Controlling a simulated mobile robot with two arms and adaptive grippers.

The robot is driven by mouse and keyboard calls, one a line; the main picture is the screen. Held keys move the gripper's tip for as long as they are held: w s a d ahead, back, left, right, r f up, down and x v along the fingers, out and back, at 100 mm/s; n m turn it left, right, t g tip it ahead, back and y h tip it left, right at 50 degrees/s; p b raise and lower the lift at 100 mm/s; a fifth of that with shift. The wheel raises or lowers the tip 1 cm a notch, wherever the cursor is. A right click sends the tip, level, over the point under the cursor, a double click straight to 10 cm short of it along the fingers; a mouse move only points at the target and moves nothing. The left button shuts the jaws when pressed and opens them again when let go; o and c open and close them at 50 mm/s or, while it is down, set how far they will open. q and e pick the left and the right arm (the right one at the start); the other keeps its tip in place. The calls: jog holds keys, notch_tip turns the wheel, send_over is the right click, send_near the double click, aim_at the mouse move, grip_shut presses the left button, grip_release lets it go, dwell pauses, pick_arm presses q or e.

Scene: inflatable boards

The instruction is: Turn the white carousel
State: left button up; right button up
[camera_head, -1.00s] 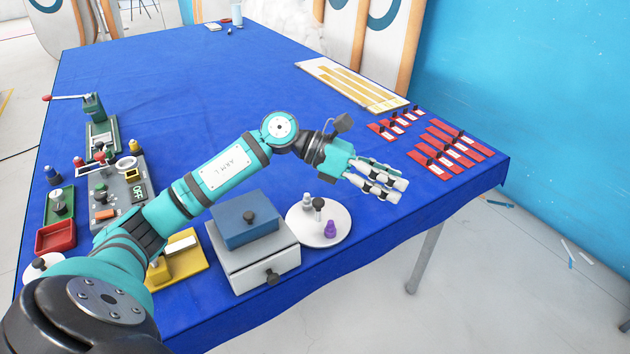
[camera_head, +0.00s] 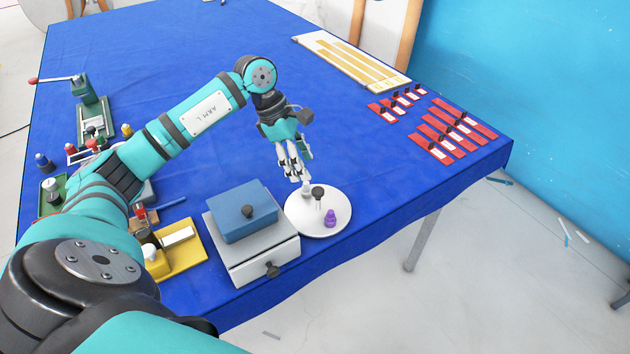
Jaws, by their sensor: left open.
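The white carousel (camera_head: 305,224) is a round white disc on the blue table, near its front edge. A black-topped knob (camera_head: 318,193) stands on it near its far side. A purple piece (camera_head: 330,218) stands on its right part, and a small grey piece (camera_head: 306,190) stands at its far edge. My left gripper (camera_head: 296,172) is open and points down just beyond the far edge of the carousel, close to the grey piece. I cannot tell whether it touches that piece. My right gripper is not in view.
A grey box with a blue lid (camera_head: 240,205) and a drawer stands just left of the carousel. A yellow tray (camera_head: 190,262) lies further left. Red labelled holders (camera_head: 450,130) and a board with yellow strips (camera_head: 350,62) lie at the right. The table's middle is clear.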

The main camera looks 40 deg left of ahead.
aim_at(317, 190)
pick_arm(q)
jog(key=p+x, duration=0.2)
jog(key=x, duration=0.6)
jog(key=shift+d, duration=0.1)
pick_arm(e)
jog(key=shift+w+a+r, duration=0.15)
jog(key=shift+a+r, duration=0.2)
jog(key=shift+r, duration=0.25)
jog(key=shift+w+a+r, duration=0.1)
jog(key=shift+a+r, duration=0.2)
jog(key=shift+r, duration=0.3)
pick_arm(q)
jog(key=shift+c, duration=0.2)
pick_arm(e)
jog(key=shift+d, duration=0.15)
pick_arm(q)
jog(key=c, duration=0.5)
grip_shut()
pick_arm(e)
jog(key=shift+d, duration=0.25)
